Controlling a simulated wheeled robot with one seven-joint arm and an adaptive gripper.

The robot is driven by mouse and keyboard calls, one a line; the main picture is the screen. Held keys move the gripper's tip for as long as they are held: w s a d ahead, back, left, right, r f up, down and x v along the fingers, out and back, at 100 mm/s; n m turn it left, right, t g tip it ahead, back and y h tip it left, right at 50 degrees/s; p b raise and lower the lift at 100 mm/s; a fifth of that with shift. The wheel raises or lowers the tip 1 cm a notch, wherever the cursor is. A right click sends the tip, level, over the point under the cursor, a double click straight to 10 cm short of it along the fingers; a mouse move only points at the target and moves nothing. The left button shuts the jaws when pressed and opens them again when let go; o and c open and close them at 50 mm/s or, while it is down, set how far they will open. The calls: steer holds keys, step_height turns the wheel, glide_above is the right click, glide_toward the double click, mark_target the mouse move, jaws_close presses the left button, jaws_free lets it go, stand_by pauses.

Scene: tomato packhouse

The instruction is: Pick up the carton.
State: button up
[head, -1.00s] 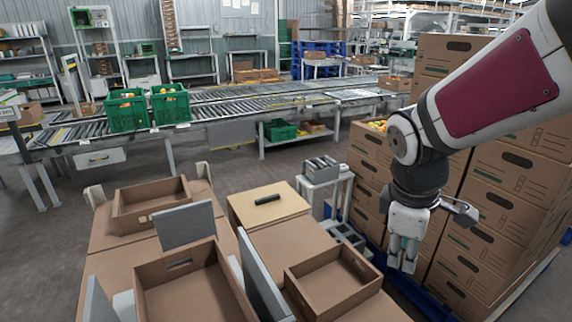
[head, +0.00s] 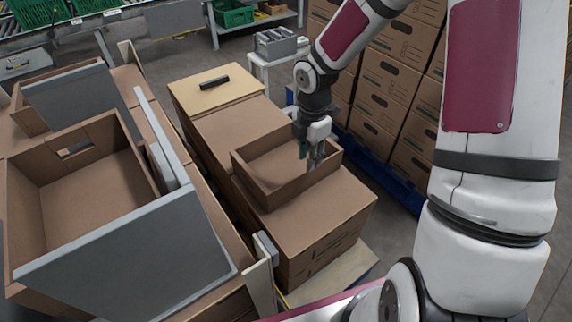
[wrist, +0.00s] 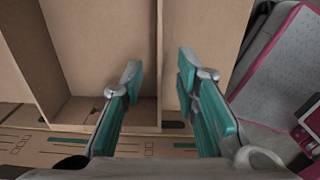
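An open, empty brown carton (head: 268,189) sits on a stack of brown boxes in the middle of the head view. My gripper (head: 312,163) is at its right-hand wall, pointing down. In the wrist view the gripper (wrist: 158,80) is open, with teal pads on both fingers. The carton wall (wrist: 159,60) runs between the fingers. The left finger is over the carton's inside and the right finger is outside it. I cannot tell whether either finger touches the wall.
A larger open carton (head: 30,225) stands at the left among grey panels (head: 135,262). A tan-topped box (head: 190,90) with a black item (head: 214,82) on it is behind.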

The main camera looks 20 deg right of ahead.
mark_target(306, 188)
step_height(306, 188, down, 10)
steer(key=b, duration=0.5)
steer(key=shift+w+d+f, duration=0.1)
steer(key=shift+d+f, duration=0.05)
steer(key=shift+f, duration=0.05)
steer(key=shift+r, duration=0.1)
jaws_close()
